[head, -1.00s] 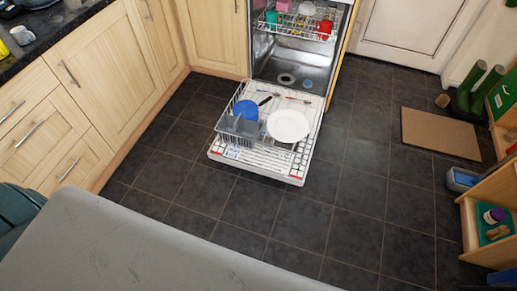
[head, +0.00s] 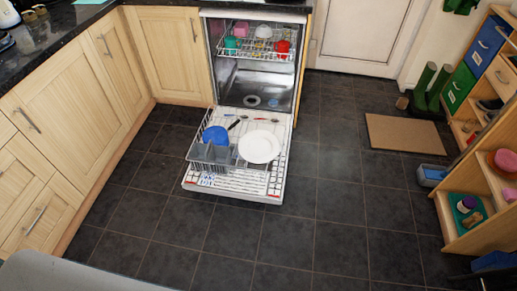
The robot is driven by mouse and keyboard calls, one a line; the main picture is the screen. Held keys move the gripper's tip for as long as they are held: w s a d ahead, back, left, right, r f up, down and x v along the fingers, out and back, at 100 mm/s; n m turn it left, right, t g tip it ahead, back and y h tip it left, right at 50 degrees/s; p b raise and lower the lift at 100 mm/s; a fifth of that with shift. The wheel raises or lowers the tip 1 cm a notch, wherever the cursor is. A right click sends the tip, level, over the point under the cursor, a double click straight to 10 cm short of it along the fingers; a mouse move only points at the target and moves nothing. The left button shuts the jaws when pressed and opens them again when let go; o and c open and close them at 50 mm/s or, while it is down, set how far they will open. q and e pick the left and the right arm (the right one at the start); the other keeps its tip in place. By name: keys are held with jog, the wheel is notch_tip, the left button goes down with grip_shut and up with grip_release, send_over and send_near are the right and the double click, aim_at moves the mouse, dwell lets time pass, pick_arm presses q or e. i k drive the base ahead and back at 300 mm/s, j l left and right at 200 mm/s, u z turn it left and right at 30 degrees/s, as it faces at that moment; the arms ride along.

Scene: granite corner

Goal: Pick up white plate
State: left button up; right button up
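The white plate (head: 259,147) lies on the lowered door and rack of the open dishwasher (head: 236,189). It is to the right of a grey cutlery basket (head: 212,156) and a blue plate or bowl (head: 216,136). Several pieces of cutlery lie behind it. Neither of my grippers shows in the head view.
Cups and bowls stand in the upper rack (head: 258,46). Wooden cabinets (head: 69,92) line the left. A brown doormat (head: 405,134), green boots (head: 432,88) and a wooden shelf unit (head: 471,200) are on the right. The dark tiled floor (head: 330,220) before the dishwasher is clear.

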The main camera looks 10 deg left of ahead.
aim_at(258, 146)
jog(key=i+l+z, duration=0.85)
jog(key=i+l, duration=0.2)
jog(key=i, duration=0.25)
jog(key=i+l, duration=0.2)
jog(key=i, duration=0.25)
jog(key=i+j+u, duration=0.2)
jog(key=i+u, duration=0.15)
jog(key=i, duration=0.45)
jog(key=i+u, duration=0.35)
jog(key=i, duration=0.5)
jog(key=i+u, duration=0.1)
jog(key=i, duration=0.7)
jog(key=i+l, duration=0.2)
jog(key=i, duration=0.6)
jog(key=i+u, duration=0.2)
jog(key=u, duration=0.2)
jog(key=i+l+u, duration=0.1)
jog(key=u, duration=0.3)
jog(key=i+l+u, duration=0.2)
jog(key=u, duration=0.2)
jog(key=i+l+u, duration=0.2)
jog(key=u, duration=0.25)
